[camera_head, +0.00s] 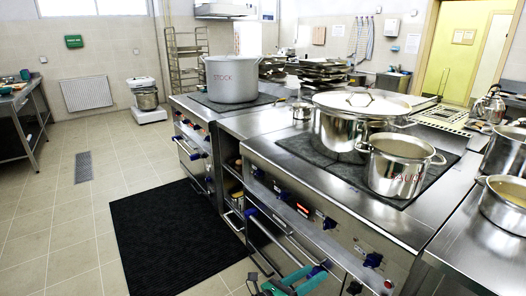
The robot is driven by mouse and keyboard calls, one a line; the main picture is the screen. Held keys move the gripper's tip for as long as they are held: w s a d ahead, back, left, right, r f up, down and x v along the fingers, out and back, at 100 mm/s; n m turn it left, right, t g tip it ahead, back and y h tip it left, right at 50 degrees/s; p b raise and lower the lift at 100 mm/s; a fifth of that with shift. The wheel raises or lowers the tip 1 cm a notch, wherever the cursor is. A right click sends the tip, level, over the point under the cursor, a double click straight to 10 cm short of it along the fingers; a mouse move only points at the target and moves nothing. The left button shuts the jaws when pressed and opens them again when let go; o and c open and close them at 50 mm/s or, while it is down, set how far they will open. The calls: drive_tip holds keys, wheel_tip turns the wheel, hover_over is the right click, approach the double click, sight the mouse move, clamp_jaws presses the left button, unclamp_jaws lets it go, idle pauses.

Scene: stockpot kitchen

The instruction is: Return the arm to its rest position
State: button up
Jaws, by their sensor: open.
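My gripper (262,277) shows at the bottom edge of the view, low in front of the near stove (345,225). Its dark fingers are apart, with nothing seen between them. Teal parts of my arm show beside it, and the rest of the arm is cut off by the frame. The gripper appears below the stove top, close to the oven front and its handle bar; whether it touches them I cannot tell.
On the near stove stand a large lidded pot (345,128) and a smaller steel pot (398,172). A tall stockpot (232,80) stands on the far stove. A black mat (175,238) lies on the floor.

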drive_tip(key=s+d+r+m+g+y, duration=0.35)
drive_tip(key=d+r+m+g, duration=0.3)
drive_tip(key=d+m, duration=0.35)
drive_tip(key=s+d+r+m+g+y, duration=0.3)
drive_tip(key=d+r+m+g+y, duration=0.3)
drive_tip(key=d+m, duration=0.45)
drive_tip(key=s+d+r+m+t+y, duration=0.1)
drive_tip(key=s+d+r+m+y, duration=0.1)
drive_tip(key=s+r+m, duration=0.4)
drive_tip(key=s+d+r+m+t+y, duration=0.1)
drive_tip(key=s+d+r+m+y, duration=0.2)
drive_tip(key=s+r+m, duration=0.4)
drive_tip(key=s+m+y, duration=0.1)
drive_tip(key=s+m, duration=0.2)
drive_tip(key=s, duration=0.3)
drive_tip(key=shift+d+m+t, duration=0.3)
drive_tip(key=shift+m+t, duration=0.05)
drive_tip(key=shift+w, duration=0.15)
drive_tip(key=shift+w+f, duration=0.15)
drive_tip(key=shift+w, duration=0.35)
